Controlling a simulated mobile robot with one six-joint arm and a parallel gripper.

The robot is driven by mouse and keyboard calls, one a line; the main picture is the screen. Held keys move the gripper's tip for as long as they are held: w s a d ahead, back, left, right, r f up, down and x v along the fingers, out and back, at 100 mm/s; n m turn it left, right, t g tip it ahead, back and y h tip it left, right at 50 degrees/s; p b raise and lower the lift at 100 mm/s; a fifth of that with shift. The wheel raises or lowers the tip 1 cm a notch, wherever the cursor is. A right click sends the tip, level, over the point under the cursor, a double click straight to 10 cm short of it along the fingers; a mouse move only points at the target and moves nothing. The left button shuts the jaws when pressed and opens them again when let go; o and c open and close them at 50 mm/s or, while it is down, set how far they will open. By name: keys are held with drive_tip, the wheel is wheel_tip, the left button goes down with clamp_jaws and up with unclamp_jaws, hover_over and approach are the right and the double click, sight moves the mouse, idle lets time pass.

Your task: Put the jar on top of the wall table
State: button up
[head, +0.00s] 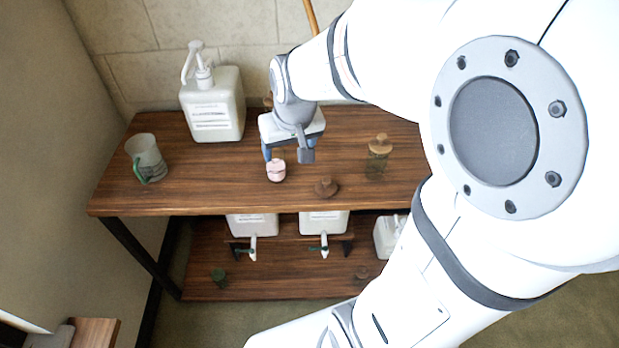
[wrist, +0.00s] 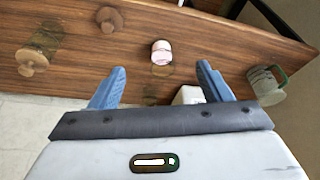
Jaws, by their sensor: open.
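A small pink-and-white jar (head: 276,170) stands on the brown wooden table (head: 220,195) against the wall, near its front middle. It also shows in the wrist view (wrist: 161,50), between and just beyond my two blue fingers. My gripper (head: 288,157) is open and points down above the tabletop, just behind the jar in the head view. The fingers (wrist: 161,66) hold nothing, and I see no contact with the jar. A second jar, clear with a wooden knobbed lid (head: 378,158), stands to the right on the table.
A white pump bottle (head: 213,103) and a grey mug with a green handle (head: 147,158) stand on the left. A round wooden lid (head: 326,187) lies near the front edge. Several white containers (head: 252,224) stand on the lower shelf (head: 280,287).

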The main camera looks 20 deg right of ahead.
drive_tip(key=s+r+g, duration=0.1)
drive_tip(key=s, duration=1.2)
drive_tip(key=shift+s+d+r, duration=0.15)
drive_tip(key=shift+d+r, duration=0.1)
drive_tip(key=shift+r, duration=0.05)
